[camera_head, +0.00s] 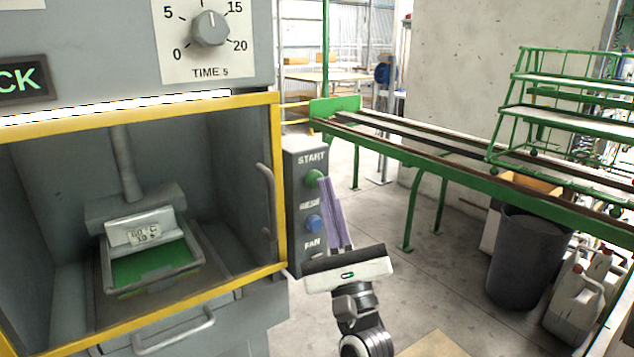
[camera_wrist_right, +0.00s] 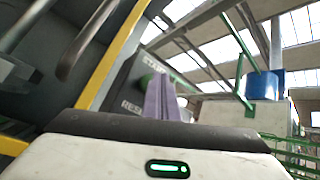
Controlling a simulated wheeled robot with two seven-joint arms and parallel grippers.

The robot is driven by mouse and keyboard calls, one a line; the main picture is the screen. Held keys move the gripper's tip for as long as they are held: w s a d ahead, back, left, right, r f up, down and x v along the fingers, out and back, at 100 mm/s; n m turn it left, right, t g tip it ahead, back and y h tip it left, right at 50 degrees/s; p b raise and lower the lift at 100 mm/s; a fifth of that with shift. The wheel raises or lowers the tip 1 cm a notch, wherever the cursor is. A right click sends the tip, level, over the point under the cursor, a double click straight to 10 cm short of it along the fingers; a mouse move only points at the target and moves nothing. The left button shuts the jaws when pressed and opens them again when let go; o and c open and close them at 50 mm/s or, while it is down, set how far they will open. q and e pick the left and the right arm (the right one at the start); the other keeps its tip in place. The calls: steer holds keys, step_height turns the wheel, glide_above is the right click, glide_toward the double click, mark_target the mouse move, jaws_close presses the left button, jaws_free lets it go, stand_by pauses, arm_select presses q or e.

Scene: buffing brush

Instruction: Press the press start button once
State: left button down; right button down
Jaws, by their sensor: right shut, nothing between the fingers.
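The green START button (camera_head: 313,179) is at the top of a grey control box on the right side of the press. In the right wrist view, part of the green button (camera_wrist_right: 144,80) shows beside my fingers. My right gripper (camera_head: 325,182) has its purple fingers shut and empty, tips up at the button's right edge. The fingers also show in the right wrist view (camera_wrist_right: 160,82). I cannot tell whether the tips touch the button. My left gripper is not in view.
A blue RESET button (camera_head: 314,223) and a FAN control sit below START, partly behind my fingers. The press (camera_head: 283,200) has a yellow-framed opening at left, with a handle near the box. A green conveyor frame (camera_head: 460,180) stands behind at right, with a dark bin (camera_head: 522,260).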

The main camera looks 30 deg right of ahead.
steer(key=shift+w, duration=0.5)
stand_by(0.7)
stand_by(0.3)
steer(key=shift+s, duration=0.9)
steer(key=s, duration=0.5)
steer(key=shift+d, duration=0.2)
stand_by(0.5)
